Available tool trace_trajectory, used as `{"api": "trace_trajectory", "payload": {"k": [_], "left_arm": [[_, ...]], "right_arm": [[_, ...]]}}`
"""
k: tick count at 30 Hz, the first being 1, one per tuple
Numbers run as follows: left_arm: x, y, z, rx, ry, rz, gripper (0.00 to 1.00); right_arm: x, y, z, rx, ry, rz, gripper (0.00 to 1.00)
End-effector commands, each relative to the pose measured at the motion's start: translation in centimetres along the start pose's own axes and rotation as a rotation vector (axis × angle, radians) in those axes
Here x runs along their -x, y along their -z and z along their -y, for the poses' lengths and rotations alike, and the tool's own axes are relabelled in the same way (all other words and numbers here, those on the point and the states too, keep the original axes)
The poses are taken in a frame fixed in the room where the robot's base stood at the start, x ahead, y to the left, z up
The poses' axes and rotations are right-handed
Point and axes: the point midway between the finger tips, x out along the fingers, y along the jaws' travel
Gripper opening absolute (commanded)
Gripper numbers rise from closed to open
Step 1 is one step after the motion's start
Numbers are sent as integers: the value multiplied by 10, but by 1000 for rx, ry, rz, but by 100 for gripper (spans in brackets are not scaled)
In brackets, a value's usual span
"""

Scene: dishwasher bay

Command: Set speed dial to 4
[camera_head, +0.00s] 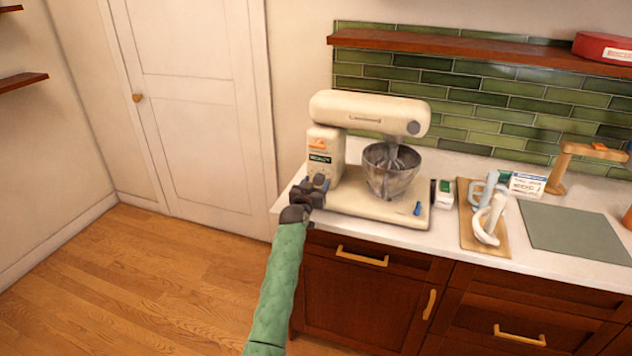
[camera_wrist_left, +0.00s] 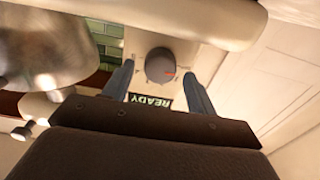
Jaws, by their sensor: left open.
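The cream stand mixer (camera_head: 365,108) stands on the counter, with a green display (camera_head: 320,158) on its column. In the left wrist view the round grey speed dial (camera_wrist_left: 159,65) sits beside the display (camera_wrist_left: 151,101), which reads READY upside down. A red mark on the dial points to the right of that picture; its number is too small to read. My left gripper (camera_head: 318,184) is at the column, below the display, and hides the dial in the head view. Its open fingers (camera_wrist_left: 158,85) lie on either side of the dial, with gaps visible. My right gripper is out of view.
A metal bowl (camera_head: 391,170) hangs under the mixer head, right of my left gripper. A wooden board (camera_head: 484,240) with light-coloured items and a grey-green mat (camera_head: 573,231) lie further right. The floor (camera_head: 150,280) left of the counter is clear.

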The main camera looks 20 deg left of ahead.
Motion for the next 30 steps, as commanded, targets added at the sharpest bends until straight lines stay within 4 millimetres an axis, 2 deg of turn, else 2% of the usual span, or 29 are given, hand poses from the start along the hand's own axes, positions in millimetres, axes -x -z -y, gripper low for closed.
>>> {"api": "trace_trajectory", "payload": {"k": [11,15,17,18,30], "left_arm": [[-4,0,0,0,0,0,55],[-4,0,0,0,0,0,28],[-4,0,0,0,0,0,16],[-4,0,0,0,0,0,14],[-4,-1,0,-80,0,0,14]], "right_arm": [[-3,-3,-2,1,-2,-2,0],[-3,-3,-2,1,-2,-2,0],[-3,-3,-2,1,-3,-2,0],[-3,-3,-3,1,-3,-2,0],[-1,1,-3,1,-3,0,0]]}}
